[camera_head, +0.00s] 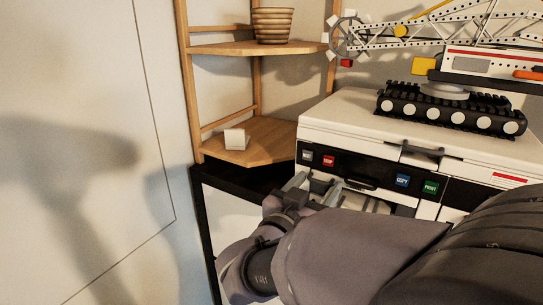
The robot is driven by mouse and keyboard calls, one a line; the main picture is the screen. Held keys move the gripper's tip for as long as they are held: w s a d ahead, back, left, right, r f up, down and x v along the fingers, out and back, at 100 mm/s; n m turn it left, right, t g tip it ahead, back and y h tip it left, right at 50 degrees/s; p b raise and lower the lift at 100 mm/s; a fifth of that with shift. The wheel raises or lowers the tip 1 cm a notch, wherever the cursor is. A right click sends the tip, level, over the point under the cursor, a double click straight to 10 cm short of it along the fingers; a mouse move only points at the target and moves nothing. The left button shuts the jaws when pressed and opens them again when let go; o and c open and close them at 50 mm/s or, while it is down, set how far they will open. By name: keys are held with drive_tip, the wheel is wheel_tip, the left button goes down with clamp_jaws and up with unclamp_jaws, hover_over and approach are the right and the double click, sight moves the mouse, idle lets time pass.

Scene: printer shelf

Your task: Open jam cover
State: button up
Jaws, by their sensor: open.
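The white printer (345,118) stands on a black-topped cabinet at the right. Its dark front panel carries a red button (328,161), a blue button (402,180) and a green button (430,187). Below the panel is a recessed area with grey parts (375,204), partly hidden by my arm. I cannot tell for sure which part is the jam cover or whether it is open. My gripper (314,187) is open, in front of the printer's left front, with its fingers near the panel's lower edge. I cannot tell whether they touch the printer.
A tracked toy crane model (450,108) stands on top of the printer. A wooden corner shelf (268,152) beside it holds a small white block (236,139) and a striped pot (274,25). A pale wall or door fills the left. My arm covers the lower right.

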drive_tip(key=shift+w, duration=0.15)
clamp_jaws()
drive_tip(key=b+v, duration=0.1)
drive_tip(key=v, duration=0.2)
idle(0.4)
drive_tip(key=shift+c, duration=0.3)
unclamp_jaws()
drive_tip(key=shift+d, duration=0.1)
drive_tip(key=shift+o, duration=0.3)
drive_tip(key=shift+d, duration=0.1)
